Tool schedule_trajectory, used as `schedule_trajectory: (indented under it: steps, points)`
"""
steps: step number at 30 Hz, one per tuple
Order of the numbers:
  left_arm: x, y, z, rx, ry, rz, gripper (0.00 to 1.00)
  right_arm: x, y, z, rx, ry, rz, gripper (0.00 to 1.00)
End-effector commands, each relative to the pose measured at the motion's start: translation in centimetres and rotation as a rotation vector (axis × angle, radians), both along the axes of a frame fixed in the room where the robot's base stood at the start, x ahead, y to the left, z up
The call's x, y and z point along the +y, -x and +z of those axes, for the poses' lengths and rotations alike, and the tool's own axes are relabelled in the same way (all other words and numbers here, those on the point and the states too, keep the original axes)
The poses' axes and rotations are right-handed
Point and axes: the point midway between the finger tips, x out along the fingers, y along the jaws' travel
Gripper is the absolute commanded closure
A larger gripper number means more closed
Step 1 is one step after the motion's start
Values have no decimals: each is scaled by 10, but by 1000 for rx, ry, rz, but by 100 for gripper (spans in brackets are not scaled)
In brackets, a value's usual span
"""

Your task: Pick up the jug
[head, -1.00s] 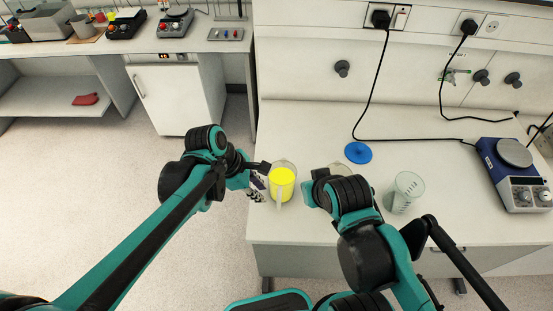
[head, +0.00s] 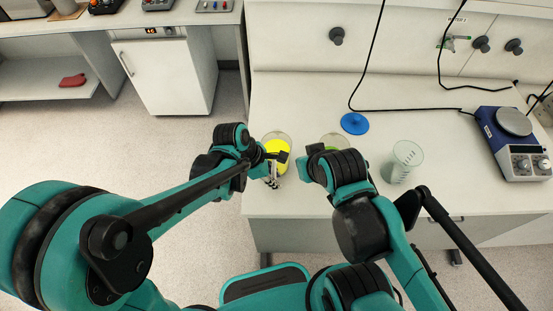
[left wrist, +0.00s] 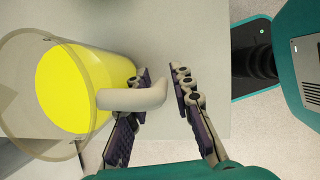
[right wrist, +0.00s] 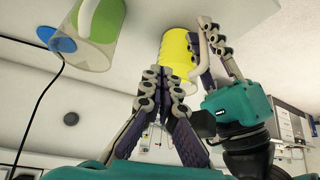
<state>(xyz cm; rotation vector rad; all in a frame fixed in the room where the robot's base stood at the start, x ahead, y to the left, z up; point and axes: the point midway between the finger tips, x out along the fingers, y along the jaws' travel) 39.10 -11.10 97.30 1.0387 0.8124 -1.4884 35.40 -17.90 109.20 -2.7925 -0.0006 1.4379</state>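A clear jug with yellow contents (head: 277,146) stands near the front edge of the bench; it also shows in the left wrist view (left wrist: 70,90) and right wrist view (right wrist: 175,52). Its pale handle (left wrist: 140,97) lies between the two fingers of my left gripper (left wrist: 160,90). The left gripper is open, with a clear gap beside the handle on one side. My right gripper (right wrist: 164,85) is empty, its fingertips close together, to the right of the yellow jug. A jug with green contents (right wrist: 97,22) stands behind it, mostly hidden in the head view.
A clear beaker (head: 403,160) stands on the bench (head: 300,105) to the right. A blue disc (head: 354,123) lies behind the jugs, and a blue hotplate stirrer (head: 515,145) stands at far right. A black cable crosses the bench.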

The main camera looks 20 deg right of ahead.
Motion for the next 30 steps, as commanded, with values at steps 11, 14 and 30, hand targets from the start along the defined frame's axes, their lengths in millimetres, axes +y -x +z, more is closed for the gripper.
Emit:
schedule_trajectory:
  steps: [11, 14, 30]
  points:
    - [0, 0, 0, 0, 0, 0, 100, 0, 0, 1, 0, 0, 0, 100]
    - [0, 0, 0, 0, 0, 0, 100, 0, 0, 1, 0, 0, 0, 100]
    - [0, 0, 49, -1, 1, 0, 100, 0, 0, 18, 0, 0, 0, 100]
